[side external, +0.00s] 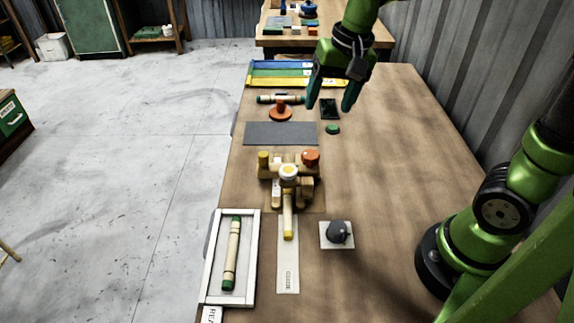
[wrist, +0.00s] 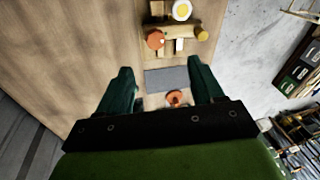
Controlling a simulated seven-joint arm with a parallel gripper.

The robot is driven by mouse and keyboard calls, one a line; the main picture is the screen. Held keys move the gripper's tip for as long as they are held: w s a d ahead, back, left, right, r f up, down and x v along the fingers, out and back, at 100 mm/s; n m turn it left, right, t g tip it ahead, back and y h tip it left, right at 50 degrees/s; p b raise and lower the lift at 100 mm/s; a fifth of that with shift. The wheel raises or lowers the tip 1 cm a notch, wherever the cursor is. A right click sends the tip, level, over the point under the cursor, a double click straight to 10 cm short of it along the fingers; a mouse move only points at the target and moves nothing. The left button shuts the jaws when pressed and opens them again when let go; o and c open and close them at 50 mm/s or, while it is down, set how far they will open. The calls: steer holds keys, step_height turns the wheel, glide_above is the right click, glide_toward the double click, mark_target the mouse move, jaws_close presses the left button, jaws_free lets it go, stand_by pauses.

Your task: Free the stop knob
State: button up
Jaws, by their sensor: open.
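The wooden bending jig (side external: 289,178) stands at the middle of the table. It carries an orange knob (side external: 311,157) on its right, a yellow knob (side external: 263,158) on its left and a white disc with a yellow centre (side external: 288,170). I cannot tell from the pictures which one is the stop knob. In the wrist view the orange knob (wrist: 155,39) and yellow knob (wrist: 202,34) show beyond the fingers. My gripper (side external: 331,103) is open and empty. It hangs above the table behind the jig, and also shows in the wrist view (wrist: 160,70).
A grey mat (side external: 260,133) lies behind the jig. An orange stand (side external: 281,114) bears a rattan piece farther back. A white tray (side external: 254,270) holds another piece at front left. A dark grey knob (side external: 336,232) sits on a white plate.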

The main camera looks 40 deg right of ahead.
mark_target(311, 154)
steer(key=w+m+g+h, duration=0.1)
steer(key=w+m+g, duration=0.1)
steer(key=w+m, duration=0.3)
steer(key=shift+m, duration=0.7)
steer(key=f, duration=1.6)
steer(key=shift+s+d, duration=0.25)
steer(key=shift+s, duration=0.1)
steer(key=c, duration=1.1)
steer(key=shift+o, duration=0.2)
steer(key=shift+r, duration=0.1)
